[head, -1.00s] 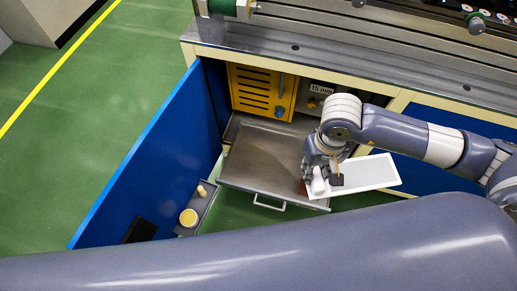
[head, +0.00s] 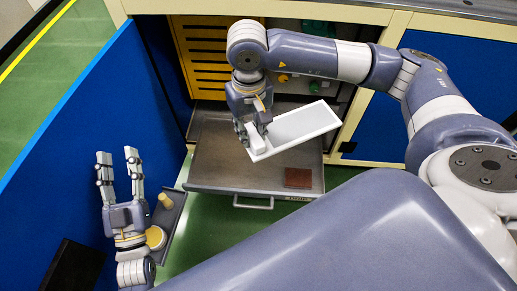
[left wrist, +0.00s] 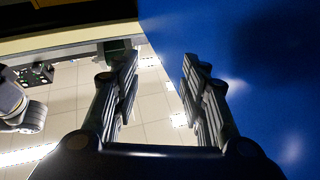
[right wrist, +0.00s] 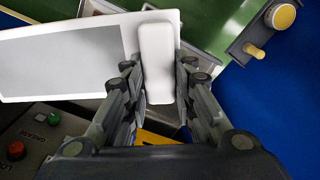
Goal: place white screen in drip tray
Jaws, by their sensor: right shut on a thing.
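The white screen (head: 303,127) is a flat grey panel with a white frame and a white block-like grip at one end. My right gripper (head: 254,132) is shut on that grip and holds the screen tilted over the right part of the drip tray. The right wrist view shows the grip (right wrist: 157,60) between the fingers, with the screen (right wrist: 65,62) reaching left. The drip tray (head: 222,168) is a wide, shallow metal tray with a front handle, pulled out of the cabinet. The screen hides part of it. My left gripper (head: 118,165) is open and empty, left of the tray.
A reddish-brown block (head: 298,178) lies in the tray's front right corner. A blue door (head: 75,120) stands open on the left, close to my left gripper. A small dark shelf (head: 172,212) holds a yellow round cap and a peg. A yellow slotted panel (head: 200,60) stands behind the tray.

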